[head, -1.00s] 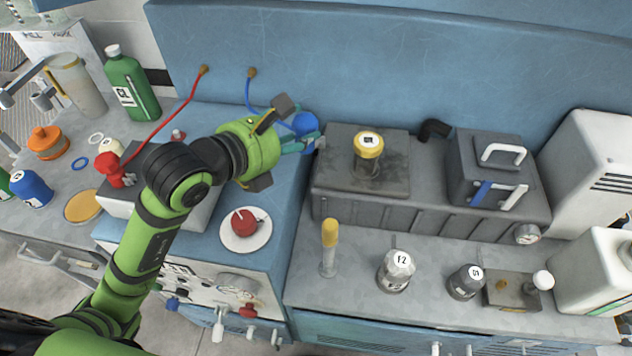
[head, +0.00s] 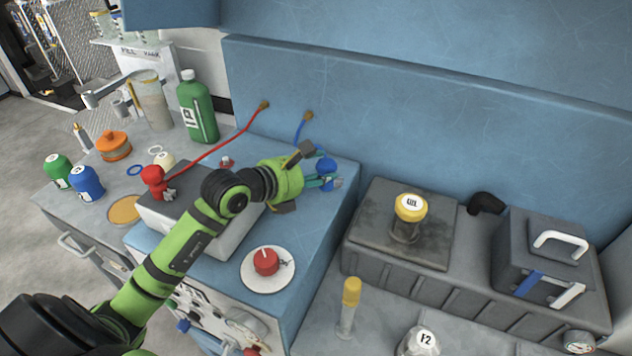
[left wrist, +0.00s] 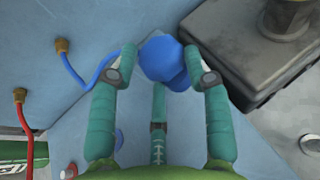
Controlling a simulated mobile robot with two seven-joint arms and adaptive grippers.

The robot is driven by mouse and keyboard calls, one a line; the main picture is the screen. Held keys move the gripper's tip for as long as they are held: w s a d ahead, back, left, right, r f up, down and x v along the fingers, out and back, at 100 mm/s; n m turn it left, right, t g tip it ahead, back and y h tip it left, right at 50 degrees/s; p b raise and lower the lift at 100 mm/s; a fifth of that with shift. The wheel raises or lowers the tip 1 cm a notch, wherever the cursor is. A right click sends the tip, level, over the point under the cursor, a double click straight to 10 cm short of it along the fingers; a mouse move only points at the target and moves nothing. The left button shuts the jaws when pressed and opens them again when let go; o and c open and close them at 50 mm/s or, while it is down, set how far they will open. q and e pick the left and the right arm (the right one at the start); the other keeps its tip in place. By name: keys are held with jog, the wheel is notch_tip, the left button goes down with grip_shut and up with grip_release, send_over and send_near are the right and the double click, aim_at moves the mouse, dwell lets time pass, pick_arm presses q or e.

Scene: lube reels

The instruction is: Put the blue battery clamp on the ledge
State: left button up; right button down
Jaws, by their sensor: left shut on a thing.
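The blue battery clamp (head: 327,166) is held in my left gripper (head: 326,175), above the back right part of the blue cabinet top (head: 325,215). I cannot tell which surface is the ledge, or whether the clamp touches anything below. My right gripper is not in view.
A red clamp (head: 154,180) with a red cable stands on a grey box (head: 215,230) under my arm. A red knob (head: 265,261) is in front. A large grey battery case (head: 400,275) stands to the right. A green bottle (head: 197,108) stands at the back left.

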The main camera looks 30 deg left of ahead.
pick_arm(q)
jog(key=shift+a+f, duration=0.1)
jog(key=shift+f, duration=0.3)
notch_tip(320, 180, down, 2)
jog(key=shift+f+p, duration=0.2)
jog(key=shift+p, duration=0.1)
jog(key=shift+f, duration=0.4)
jog(key=shift+f, duration=0.1)
jog(key=o, duration=1.2)
jog(key=b+v, duration=0.2)
jog(key=v, duration=0.9)
jog(key=shift+s+a+r, duration=0.1)
jog(key=shift+s+r, duration=0.15)
jog(key=shift+s, duration=0.2)
